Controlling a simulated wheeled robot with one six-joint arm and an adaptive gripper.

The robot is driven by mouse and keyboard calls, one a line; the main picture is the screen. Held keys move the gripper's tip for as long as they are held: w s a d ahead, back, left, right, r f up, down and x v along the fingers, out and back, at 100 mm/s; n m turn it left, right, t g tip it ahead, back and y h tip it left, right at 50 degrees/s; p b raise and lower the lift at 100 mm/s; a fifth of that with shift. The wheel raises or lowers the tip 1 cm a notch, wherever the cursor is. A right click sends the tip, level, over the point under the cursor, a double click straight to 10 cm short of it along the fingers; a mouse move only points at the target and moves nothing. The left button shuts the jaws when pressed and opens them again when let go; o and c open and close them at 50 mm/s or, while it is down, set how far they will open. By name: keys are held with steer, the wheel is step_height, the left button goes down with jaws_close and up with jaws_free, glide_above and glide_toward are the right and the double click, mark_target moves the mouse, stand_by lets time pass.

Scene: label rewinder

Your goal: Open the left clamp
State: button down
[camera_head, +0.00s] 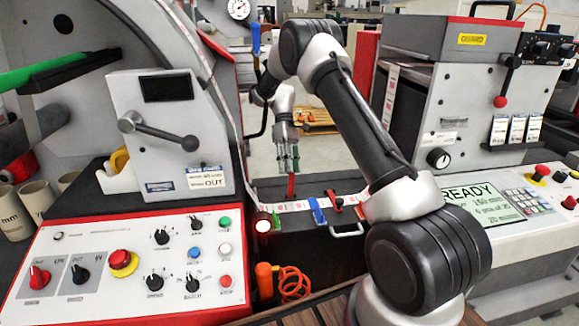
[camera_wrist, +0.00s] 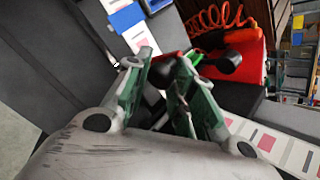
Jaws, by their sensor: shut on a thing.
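The left clamp's red lever (camera_head: 291,186) stands upright on the dark bed beside the label strip, directly under my gripper. My gripper (camera_head: 288,163) points down, and its fingers are shut on the lever's upper end. In the wrist view, red parts of a clamp (camera_wrist: 165,57) show at the fingertips (camera_wrist: 168,58), and a black knob (camera_wrist: 228,62) lies just beyond them. The fingers hide much of the grip. The other clamp's red lever (camera_head: 338,202) with black ends lies to the right, apart from my gripper.
A pale bar handle (camera_head: 346,231) sits in front. The red-edged control panel (camera_head: 130,262) is at left, with an orange coiled cord (camera_head: 292,283) beside it.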

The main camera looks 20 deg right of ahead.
steer(key=shift+w+d+f, duration=0.25)
steer(key=shift+w+f, duration=0.05)
steer(key=c, duration=1.5)
jaws_free()
steer(key=o, duration=0.3)
steer(key=shift+w+f, duration=0.1)
steer(key=shift+w, duration=0.05)
